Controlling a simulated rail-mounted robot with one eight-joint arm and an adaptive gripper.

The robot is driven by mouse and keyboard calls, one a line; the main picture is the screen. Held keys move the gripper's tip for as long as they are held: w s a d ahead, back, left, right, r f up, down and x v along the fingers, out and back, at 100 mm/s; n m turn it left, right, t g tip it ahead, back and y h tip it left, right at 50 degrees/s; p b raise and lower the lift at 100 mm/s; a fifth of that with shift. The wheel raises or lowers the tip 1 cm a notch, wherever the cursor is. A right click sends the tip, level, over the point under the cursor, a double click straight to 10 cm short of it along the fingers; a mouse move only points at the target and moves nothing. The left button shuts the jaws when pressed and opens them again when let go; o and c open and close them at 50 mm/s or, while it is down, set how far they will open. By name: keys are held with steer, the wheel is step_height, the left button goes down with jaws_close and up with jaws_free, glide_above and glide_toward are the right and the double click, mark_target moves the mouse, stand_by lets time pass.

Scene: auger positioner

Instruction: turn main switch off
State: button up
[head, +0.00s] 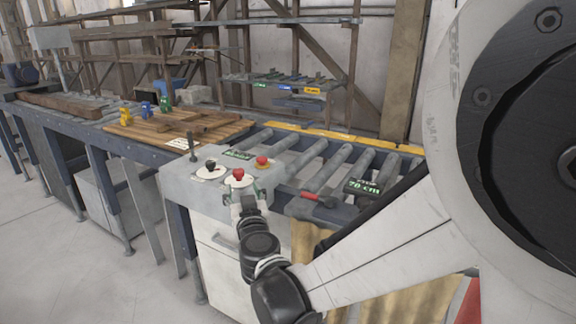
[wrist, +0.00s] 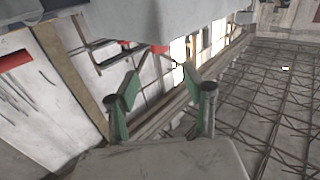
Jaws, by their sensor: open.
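A grey control box (head: 205,180) carries several controls on its top. A red knob (head: 238,174) sits on a round pale plate, and a dark knob (head: 210,164) on a similar plate is left of it. Which one is the main switch I cannot tell from labels. My gripper (head: 240,188) is at the box's front edge by the red knob and partly hides its plate. In the wrist view my gripper (wrist: 160,90) has its two green fingers spread apart with nothing between them. Contact is not visible.
A red-handled tool (head: 318,197) and a display reading 70 cm (head: 362,187) are to the right, beside rollers (head: 330,165). Planks (head: 180,128) lie behind left.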

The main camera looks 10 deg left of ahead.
mark_target(238, 173)
steer(key=x, duration=1.1)
steer(key=shift+w, duration=0.2)
steer(key=shift+c, duration=0.4)
jaws_close()
